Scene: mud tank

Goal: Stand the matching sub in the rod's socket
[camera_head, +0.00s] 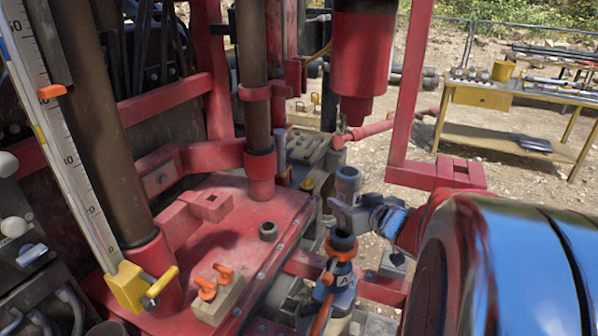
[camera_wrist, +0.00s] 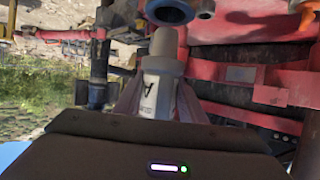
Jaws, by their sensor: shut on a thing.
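My gripper (camera_head: 356,214) reaches in from the right in the head view, shut on a grey upright sub (camera_head: 348,180). In the wrist view the sub (camera_wrist: 161,92) is a pale cylinder with a dark letter A and a narrower end. The gripper's reddish fingers (camera_wrist: 158,108) flank it. Below the gripper in the head view stands what looks like the rod (camera_head: 345,281), with an orange collar (camera_head: 341,246) and a letter A. A blue ring (camera_wrist: 168,11), apparently the socket rim, lies beyond the sub's narrow end, apart from it in the picture. The exact gap cannot be told.
A red rig deck (camera_head: 235,215) with a short dark stub (camera_head: 268,230) and an orange-handled block (camera_head: 217,298) lies left. A red frame (camera_head: 408,110) stands behind the gripper. A yellow workbench (camera_head: 480,99) is far right. A shiny cylinder (camera_head: 515,260) fills the lower right.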

